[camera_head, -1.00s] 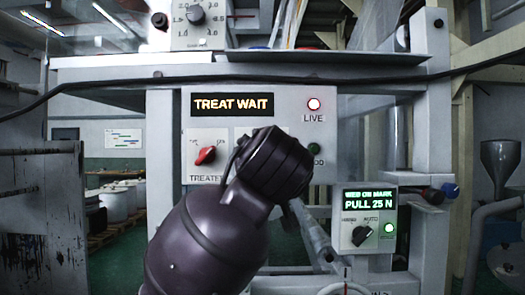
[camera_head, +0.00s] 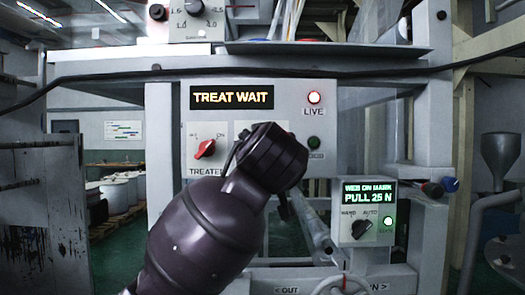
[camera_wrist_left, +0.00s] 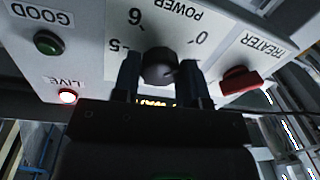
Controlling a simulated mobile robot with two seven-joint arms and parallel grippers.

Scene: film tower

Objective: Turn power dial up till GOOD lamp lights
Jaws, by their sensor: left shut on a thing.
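The power dial (camera_wrist_left: 160,67) is a dark round knob under the POWER scale, seen upside down in the left wrist view. My left gripper (camera_wrist_left: 159,62) is shut on it, one finger on each side. I cannot clearly read its setting. The GOOD lamp (camera_wrist_left: 47,43) is dark green and unlit; it also shows unlit in the head view (camera_head: 314,143). In the head view my left arm's dark wrist hides the dial and fingers. The panel's display (camera_head: 233,97) reads TREAT WAIT. My right gripper is not in view.
The LIVE lamp (camera_head: 314,97) glows red. The red TREATER switch (camera_head: 205,149) sits left of the dial; it shows close beside my fingers in the wrist view. A smaller box (camera_head: 365,212) at lower right reads PULL 25 N. A black cable (camera_head: 400,73) crosses above the panel.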

